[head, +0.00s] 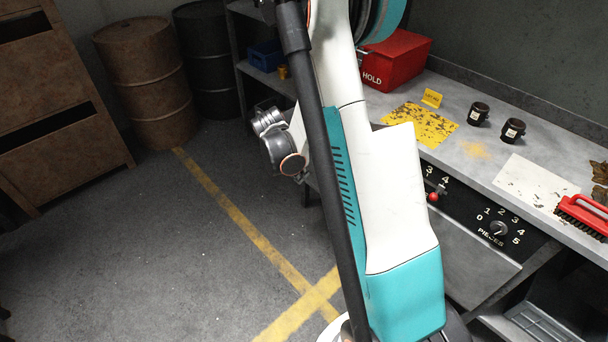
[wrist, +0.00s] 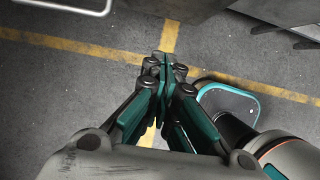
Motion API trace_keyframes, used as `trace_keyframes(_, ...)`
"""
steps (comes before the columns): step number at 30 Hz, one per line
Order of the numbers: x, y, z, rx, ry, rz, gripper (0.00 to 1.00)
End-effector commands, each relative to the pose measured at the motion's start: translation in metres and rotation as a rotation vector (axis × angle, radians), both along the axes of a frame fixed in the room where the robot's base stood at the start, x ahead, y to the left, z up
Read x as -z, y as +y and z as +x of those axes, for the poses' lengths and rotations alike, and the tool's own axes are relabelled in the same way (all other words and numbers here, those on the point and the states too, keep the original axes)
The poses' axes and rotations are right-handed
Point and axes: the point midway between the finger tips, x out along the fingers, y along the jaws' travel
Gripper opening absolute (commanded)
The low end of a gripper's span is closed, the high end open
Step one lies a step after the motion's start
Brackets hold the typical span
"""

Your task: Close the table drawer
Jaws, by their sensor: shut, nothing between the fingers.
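The grey work table (head: 455,150) stands along the wall on the right of the head view. Below its top, a black panel with dials (head: 490,222) runs along the front. A plain grey face (head: 465,262) lies under that panel; I cannot tell whether it is the drawer or how far the drawer is out, since my arm covers part of the table front. My gripper (wrist: 165,66) shows in the wrist view, pointing down over the floor. Its green-sided fingers are together and empty, touching nothing I can see. In the head view I cannot make out its fingers.
A red HOLD box (head: 398,72), two dark cups and a red brush (head: 583,215) are on the table top. The floor with yellow lines (head: 225,205) is clear left of my arm.

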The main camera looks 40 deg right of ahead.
Motion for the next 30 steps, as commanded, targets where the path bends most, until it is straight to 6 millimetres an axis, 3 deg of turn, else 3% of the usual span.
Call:
trace_keyframes(12, 0.08, -0.03, 0.003, 0.003, -0.002, 0.001, 0.0)
trace_keyframes(21, 0.075, -0.065, 0.006, 0.002, -0.003, 0.001, 0.0)
trace_keyframes(30, 0.074, -0.069, 0.006, 0.002, -0.003, 0.001, 0.0)
